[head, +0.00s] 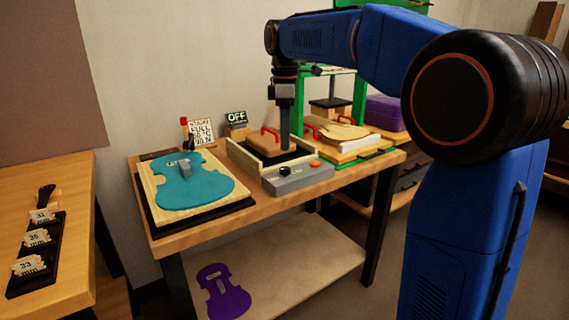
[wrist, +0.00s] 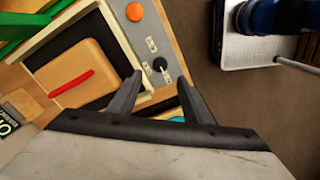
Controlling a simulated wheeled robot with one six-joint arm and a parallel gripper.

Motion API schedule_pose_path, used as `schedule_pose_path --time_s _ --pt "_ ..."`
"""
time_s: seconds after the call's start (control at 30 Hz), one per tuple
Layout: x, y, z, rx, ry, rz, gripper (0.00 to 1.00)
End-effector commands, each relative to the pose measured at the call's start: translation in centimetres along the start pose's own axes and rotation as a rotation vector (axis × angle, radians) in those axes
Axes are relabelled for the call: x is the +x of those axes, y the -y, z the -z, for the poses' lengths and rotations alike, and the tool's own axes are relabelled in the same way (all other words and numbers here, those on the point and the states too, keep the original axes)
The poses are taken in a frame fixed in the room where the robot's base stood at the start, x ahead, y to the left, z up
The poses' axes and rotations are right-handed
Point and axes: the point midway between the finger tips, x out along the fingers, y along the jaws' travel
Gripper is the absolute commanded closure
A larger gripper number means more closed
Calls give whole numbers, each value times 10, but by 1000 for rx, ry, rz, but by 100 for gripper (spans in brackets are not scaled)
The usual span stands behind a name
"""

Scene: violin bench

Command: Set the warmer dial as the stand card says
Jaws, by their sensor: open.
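The warmer (head: 298,176) stands on the wooden bench with a grey control panel along its front. Its black dial (wrist: 160,64) has a white pointer mark and small labels around it; the labels are too small to read. The dial also shows in the head view (head: 285,171). The stand card (head: 201,131) leans at the back of the bench; its red heading is unclear, and below it I make out "FULL" and figures that look like 50 °C and 50 %. My gripper (wrist: 158,82) is open and empty, its fingertips on either side of the dial in the wrist view; contact cannot be told.
An orange button (wrist: 135,12) sits beside the dial on the panel. A small display (head: 236,117) reads "OFF". A wooden lid with a red handle (wrist: 70,84) lies on the warmer. A teal violin plate (head: 190,188) lies at left, a green press frame (head: 359,100) at right.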

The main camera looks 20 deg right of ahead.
Motion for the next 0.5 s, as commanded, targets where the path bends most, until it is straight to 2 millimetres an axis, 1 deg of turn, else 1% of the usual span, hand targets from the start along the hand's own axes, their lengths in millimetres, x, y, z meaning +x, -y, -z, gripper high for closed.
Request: schedule_pose_path --time_s 0.03,0.1,0.3,0.5 --pt "10 1 0 0 1 2 55" --pt "22 1 0 0 1 3 55" --pt "55 1 0 0 1 1 55" --pt "78 0 0 0 1 1 55"
